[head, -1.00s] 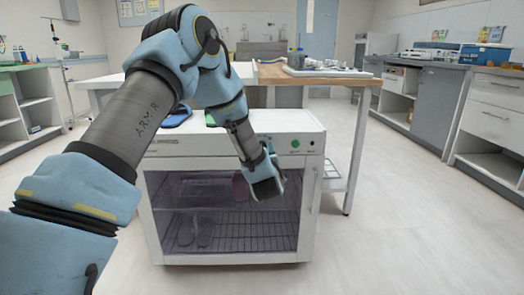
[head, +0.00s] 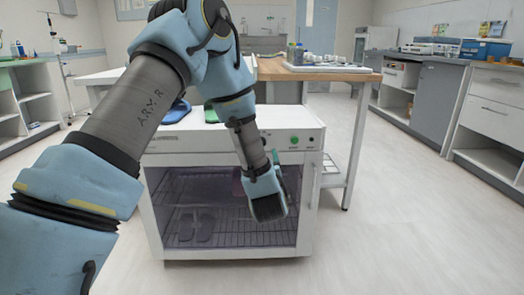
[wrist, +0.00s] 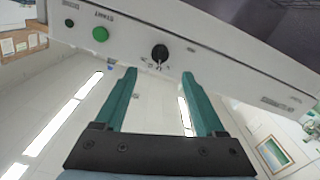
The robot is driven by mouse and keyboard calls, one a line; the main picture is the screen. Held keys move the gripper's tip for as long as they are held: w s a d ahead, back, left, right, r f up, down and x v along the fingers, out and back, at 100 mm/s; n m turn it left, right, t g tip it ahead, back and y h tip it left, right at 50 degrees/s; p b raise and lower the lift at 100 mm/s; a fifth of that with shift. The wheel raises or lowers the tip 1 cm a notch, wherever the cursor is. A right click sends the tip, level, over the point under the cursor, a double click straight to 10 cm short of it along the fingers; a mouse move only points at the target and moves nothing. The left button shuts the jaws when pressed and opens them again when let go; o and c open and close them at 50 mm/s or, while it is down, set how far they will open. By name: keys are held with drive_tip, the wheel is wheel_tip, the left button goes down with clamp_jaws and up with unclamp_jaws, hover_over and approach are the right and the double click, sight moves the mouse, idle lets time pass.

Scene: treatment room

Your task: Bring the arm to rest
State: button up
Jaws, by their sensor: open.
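My arm reaches in from the left of the head view and bends down at the elbow. My gripper (head: 268,195) hangs in front of the glass door of a white cabinet (head: 166,227). In the wrist view my gripper (wrist: 158,100) shows two green fingers, spread apart with nothing between them. Beyond the fingertips is the cabinet's control panel (wrist: 215,66), with a green button (wrist: 100,34) and a black knob (wrist: 160,53). I cannot tell from these views how close the fingers are to the cabinet front.
Slippers (head: 195,228) and a purple item show inside the cabinet. Blue and green items lie on its top. A wooden-topped table (head: 330,74) with a tray of small things stands behind. Counters line both sides. The floor (head: 400,220) to the right is clear.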

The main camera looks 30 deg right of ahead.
drive_tip(key=shift+v, duration=0.85)
drive_tip(key=w+a+f+g+y, duration=0.1)
drive_tip(key=w+a+g+y, duration=0.2)
drive_tip(key=a, duration=0.6)
drive_tip(key=w+a+g, duration=0.2)
drive_tip(key=a+g, duration=0.3)
drive_tip(key=a, duration=0.5)
drive_tip(key=s+a+r+n+g+y, duration=0.15)
drive_tip(key=s+a+g, duration=0.25)
drive_tip(key=s+a, duration=0.5)
drive_tip(key=s+a+m+g+y, duration=0.1)
drive_tip(key=s+a+g+y, duration=0.35)
drive_tip(key=a, duration=0.85)
wheel_tip(320, 180, up, 30)
drive_tip(key=s+t+h+p, duration=0.1)
drive_tip(key=p, duration=2.9)
drive_tip(key=shift+d+t+h+p, duration=0.3)
drive_tip(key=shift+d+t+p, duration=0.05)
drive_tip(key=shift+d+p, duration=0.05)
